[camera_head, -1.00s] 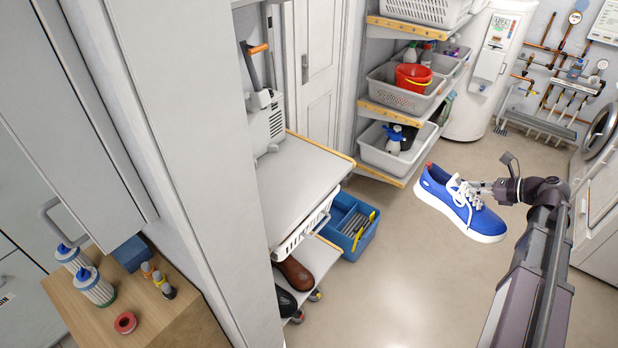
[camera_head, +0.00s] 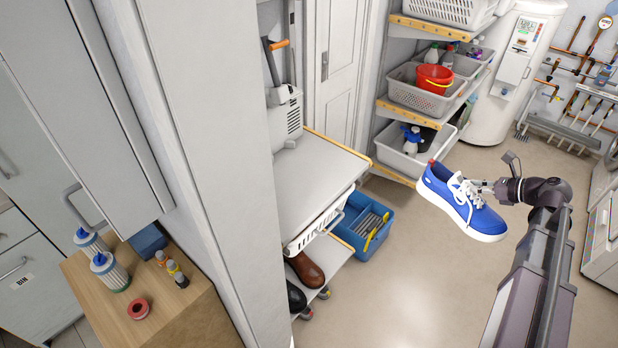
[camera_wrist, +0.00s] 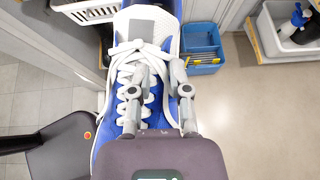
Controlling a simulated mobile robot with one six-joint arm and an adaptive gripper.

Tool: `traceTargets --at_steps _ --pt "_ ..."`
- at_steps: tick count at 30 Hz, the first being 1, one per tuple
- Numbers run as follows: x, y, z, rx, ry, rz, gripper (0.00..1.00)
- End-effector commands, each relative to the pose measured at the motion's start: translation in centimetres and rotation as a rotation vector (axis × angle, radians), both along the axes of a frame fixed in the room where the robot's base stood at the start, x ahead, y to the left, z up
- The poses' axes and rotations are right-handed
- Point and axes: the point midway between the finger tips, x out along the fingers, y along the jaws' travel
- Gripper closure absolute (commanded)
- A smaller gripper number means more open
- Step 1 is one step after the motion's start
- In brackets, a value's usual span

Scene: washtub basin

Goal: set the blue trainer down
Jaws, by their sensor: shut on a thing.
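The blue trainer (camera_head: 458,200) has white laces, a white sole and a red tab at its heel. It hangs in the air above the bare floor in the head view, toe to the right. My gripper (camera_head: 481,187) is shut on it at the laced side near the tongue. In the wrist view the trainer (camera_wrist: 127,75) fills the middle, and the gripper's fingers (camera_wrist: 158,95) reach over its lacing and side. The part between the fingers is partly hidden.
A trolley with a grey top (camera_head: 312,180) stands left, brown and black shoes (camera_head: 305,268) on its lower shelf. A blue caddy (camera_head: 364,222) is on the floor beside it. Shelves with grey baskets (camera_head: 418,92) stand behind. Floor (camera_head: 400,300) in front is clear.

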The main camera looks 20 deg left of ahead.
Motion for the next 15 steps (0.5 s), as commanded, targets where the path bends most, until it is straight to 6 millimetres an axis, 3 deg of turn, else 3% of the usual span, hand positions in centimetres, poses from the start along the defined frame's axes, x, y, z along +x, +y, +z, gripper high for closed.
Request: traceTargets --at_steps 15 --pt "0.4 13.3 -0.2 -0.015 0.005 -0.056 1.0"
